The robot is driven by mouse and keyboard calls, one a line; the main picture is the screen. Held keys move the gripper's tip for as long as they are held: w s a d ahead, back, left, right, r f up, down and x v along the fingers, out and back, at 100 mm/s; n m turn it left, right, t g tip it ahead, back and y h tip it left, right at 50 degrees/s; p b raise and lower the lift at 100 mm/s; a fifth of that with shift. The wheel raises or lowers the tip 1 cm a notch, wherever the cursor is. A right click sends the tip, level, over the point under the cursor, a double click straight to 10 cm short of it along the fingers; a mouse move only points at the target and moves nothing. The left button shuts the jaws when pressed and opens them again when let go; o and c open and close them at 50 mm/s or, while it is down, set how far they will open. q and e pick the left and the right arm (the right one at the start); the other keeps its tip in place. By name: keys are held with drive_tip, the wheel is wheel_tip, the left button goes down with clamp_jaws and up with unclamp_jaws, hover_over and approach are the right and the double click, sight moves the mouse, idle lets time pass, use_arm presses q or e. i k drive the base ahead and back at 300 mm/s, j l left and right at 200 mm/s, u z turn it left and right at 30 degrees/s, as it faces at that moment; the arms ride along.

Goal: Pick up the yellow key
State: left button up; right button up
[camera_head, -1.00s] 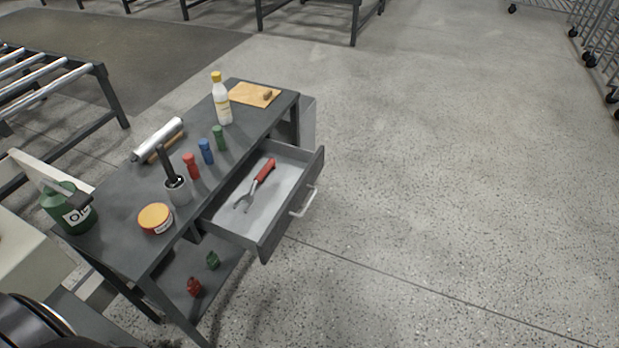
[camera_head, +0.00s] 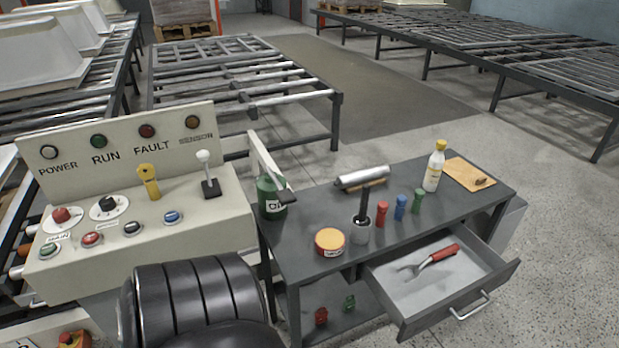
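The yellow key (camera_head: 148,181) stands upright in the top of the control panel (camera_head: 145,258) at the left. It is between a black rotary knob and a lever with a white ball. A black ribbed part of my own arm (camera_head: 195,305) shows at the bottom, in front of the panel and short of the key. Neither gripper's fingers are in view.
The panel also bears several buttons, such as a red one (camera_head: 61,215).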

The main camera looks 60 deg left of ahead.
sight(146, 172)
drive_tip(key=k+l+u, duration=0.1)
drive_tip(key=u, duration=2.75)
